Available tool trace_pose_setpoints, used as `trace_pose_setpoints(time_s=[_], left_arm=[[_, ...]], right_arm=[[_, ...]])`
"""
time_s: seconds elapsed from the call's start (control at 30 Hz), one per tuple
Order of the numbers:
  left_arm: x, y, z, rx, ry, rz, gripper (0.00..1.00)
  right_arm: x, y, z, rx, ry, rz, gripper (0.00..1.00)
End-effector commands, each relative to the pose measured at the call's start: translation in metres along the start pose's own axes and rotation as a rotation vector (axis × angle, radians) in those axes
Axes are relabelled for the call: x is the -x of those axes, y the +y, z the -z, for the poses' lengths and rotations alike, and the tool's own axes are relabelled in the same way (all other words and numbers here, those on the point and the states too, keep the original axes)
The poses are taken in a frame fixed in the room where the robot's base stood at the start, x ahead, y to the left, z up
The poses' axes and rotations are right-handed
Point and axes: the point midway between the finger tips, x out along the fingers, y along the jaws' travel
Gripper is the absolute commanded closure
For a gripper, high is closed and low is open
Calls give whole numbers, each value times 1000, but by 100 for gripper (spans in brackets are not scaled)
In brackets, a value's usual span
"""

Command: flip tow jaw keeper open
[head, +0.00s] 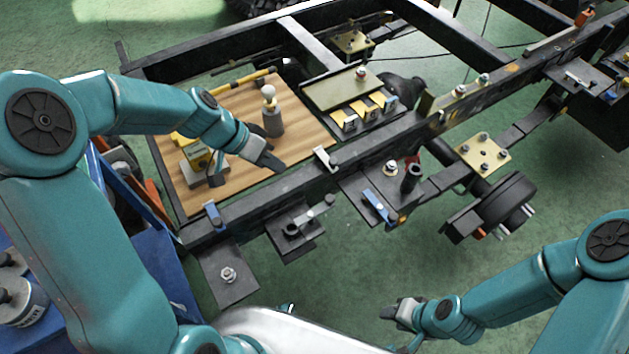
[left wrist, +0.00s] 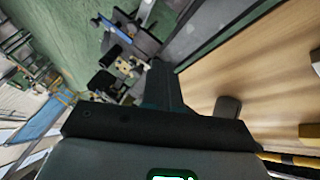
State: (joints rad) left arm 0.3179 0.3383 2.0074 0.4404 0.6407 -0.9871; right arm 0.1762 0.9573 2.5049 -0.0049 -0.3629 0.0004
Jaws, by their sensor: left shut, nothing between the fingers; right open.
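I cannot tell for sure which part is the tow jaw keeper. A grey post with a pale ball on top (head: 272,112) stands upright behind my left gripper. My left gripper (head: 268,160) is shut and empty, above the board's front right part. In the left wrist view its dark fingers (left wrist: 165,88) point up the picture, with the board at right. My right gripper (head: 395,311) is open and empty at the lower middle, away from the frame.
The black chassis rail (head: 262,198) runs along the board's front edge. A white lever (head: 325,159) sits on the rail right of my left gripper. Blue-handled clamps (head: 375,203) and brackets stick out in front.

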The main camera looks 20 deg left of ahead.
Motion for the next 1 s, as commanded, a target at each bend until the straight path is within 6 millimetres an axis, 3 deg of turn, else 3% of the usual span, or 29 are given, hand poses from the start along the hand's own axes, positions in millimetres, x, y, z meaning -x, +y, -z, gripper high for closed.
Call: trace_pose_setpoints(time_s=[0.47,0.93,1.0], left_arm=[[-9,4,-3,1,-2,-3,100],[-104,2,-1,0,-4,-3,100],[-109,12,0,-2,-3,-3,100]], right_arm=[[-1,0,0,0,0,0,57],[-8,3,0,0,0,0,57],[-6,2,0,0,0,0,57]])
